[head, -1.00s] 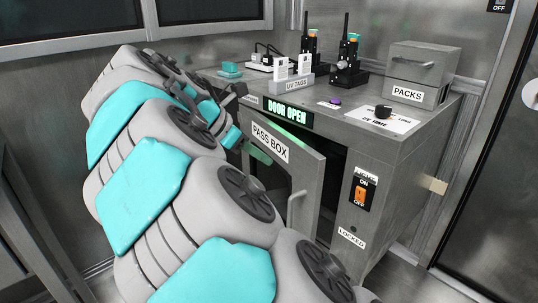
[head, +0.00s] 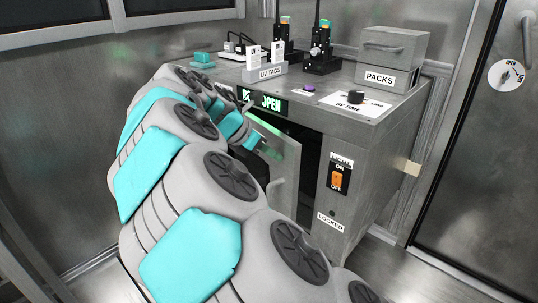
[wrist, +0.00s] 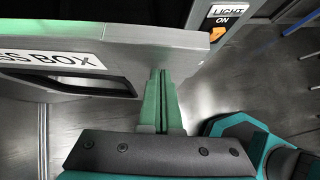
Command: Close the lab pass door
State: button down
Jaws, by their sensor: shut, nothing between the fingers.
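The pass box door (head: 286,165) is a grey metal panel on the front of the grey cabinet. It stands ajar, with a dark gap to its right. In the head view my arm hides the door's left part.
The cabinet top holds a UV tags holder (head: 266,70), a packs drawer box (head: 392,58), a purple button (head: 308,88) and black devices. An orange light switch (head: 337,180) is right of the door. A larger room door (head: 470,170) stands at the right. Some floor shows between.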

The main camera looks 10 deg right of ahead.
jog(key=w+d+n+t+p, duration=0.1)
jog(key=w+d+p, duration=0.3)
jog(key=d, duration=0.4)
jog(key=shift+d+p, duration=0.2)
jog(key=shift+p, duration=0.6)
jog(key=shift+r, duration=0.1)
jog(key=shift+w+a, duration=0.1)
